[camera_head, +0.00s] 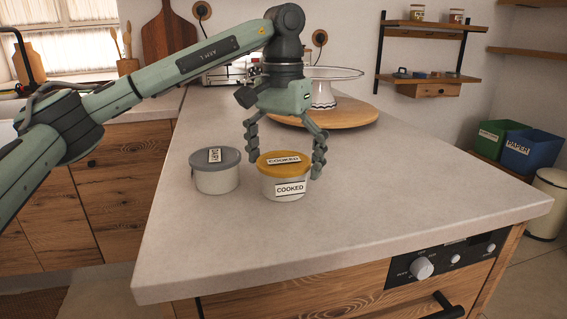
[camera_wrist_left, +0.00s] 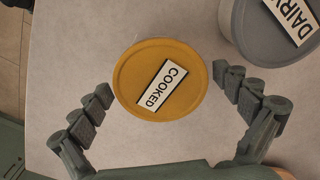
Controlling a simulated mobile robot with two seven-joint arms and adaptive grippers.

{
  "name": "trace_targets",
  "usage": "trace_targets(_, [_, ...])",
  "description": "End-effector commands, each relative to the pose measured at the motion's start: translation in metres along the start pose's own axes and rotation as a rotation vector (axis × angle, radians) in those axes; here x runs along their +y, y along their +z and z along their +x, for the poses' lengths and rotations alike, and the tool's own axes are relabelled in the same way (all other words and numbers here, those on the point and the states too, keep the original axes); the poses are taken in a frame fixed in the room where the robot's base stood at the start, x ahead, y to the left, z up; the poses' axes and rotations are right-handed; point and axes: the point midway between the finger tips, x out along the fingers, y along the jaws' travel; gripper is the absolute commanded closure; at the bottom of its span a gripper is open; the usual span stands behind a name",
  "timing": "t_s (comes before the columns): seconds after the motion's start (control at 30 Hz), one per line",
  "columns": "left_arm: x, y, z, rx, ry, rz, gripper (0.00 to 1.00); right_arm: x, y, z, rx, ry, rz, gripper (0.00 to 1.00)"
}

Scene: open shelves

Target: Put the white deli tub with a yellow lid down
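The white deli tub with a yellow lid (camera_head: 284,187) stands upright on the counter, with "COOKED" labels on its lid and side. In the left wrist view its yellow lid (camera_wrist_left: 140,92) is seen from above. My left gripper (camera_head: 284,163) is above the tub, pointing down, with one finger on each side of the lid. In the left wrist view the fingers (camera_wrist_left: 163,84) are spread wider than the lid, with small gaps on both sides. The gripper is open. My right gripper is not in view.
A grey-lidded tub (camera_head: 215,178) marked "DAIRY" stands close to the left of the yellow-lidded tub; it also shows in the wrist view (camera_wrist_left: 262,38). A round wooden board (camera_head: 350,115) with a white cake stand (camera_head: 323,95) is behind. The counter (camera_head: 420,195) is clear to the right and in front.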

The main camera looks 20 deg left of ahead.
Motion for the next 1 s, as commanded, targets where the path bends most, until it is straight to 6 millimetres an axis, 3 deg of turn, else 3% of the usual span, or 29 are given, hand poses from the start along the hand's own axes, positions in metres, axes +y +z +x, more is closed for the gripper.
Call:
trace_targets(0.37, [0.000, -0.001, -0.008, 0.002, 0.000, 0.000, 0.00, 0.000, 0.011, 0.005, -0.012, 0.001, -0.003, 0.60])
trace_targets(0.5, [0.001, -0.001, -0.033, 0.005, 0.000, 0.001, 0.00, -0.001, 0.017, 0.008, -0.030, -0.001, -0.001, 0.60])
trace_targets(0.8, [0.000, 0.000, -0.098, 0.005, -0.002, -0.002, 0.00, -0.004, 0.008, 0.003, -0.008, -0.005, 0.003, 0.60])
trace_targets(1.0, [0.000, 0.000, -0.119, 0.001, 0.000, 0.000, 0.00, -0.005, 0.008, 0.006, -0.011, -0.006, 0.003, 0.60])
